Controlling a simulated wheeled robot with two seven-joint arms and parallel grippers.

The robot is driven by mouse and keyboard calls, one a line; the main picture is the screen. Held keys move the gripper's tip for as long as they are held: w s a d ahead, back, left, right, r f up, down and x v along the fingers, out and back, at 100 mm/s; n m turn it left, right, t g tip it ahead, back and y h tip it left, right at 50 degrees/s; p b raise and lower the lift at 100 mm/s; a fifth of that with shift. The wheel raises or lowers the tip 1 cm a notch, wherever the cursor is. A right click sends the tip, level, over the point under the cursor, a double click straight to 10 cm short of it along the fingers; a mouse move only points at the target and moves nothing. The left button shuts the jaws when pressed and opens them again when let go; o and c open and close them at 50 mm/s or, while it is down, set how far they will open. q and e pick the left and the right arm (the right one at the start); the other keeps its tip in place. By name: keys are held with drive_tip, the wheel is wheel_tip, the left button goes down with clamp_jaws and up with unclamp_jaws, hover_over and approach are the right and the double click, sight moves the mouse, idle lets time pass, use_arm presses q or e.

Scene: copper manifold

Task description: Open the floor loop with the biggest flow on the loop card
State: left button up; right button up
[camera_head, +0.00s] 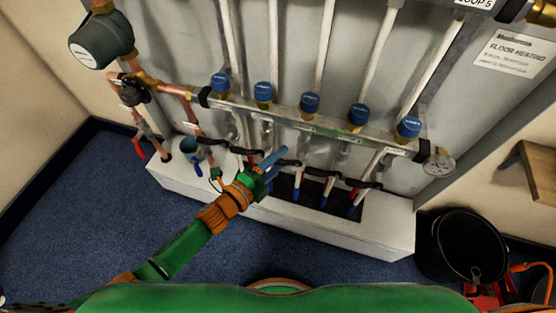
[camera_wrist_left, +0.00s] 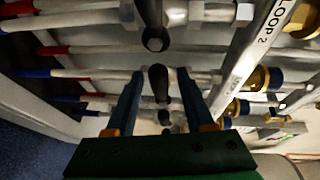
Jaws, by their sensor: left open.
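The manifold bar (camera_head: 285,118) carries a row of several blue caps (camera_head: 309,104). Below it hangs a row of black levers (camera_head: 243,151), one per pipe. My left gripper (camera_head: 272,160) has blue fingers and is in front of the lower row, left of its middle. In the left wrist view my left gripper (camera_wrist_left: 160,72) is open, with a black lever (camera_wrist_left: 159,83) showing between its fingers; contact cannot be told. Another black lever (camera_wrist_left: 155,38) is beyond it. A label (camera_wrist_left: 262,38) reading "LOOP 2" is at right. My right gripper is not in view.
A notice (camera_head: 515,55) headed "FLOOR HEATING" is on the panel at right; its small text is unreadable. A white plinth (camera_head: 330,226) runs below. A black bucket (camera_head: 468,246) stands at right. The blue floor at left is clear.

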use_arm(q)
clamp_jaws()
idle(1.3)
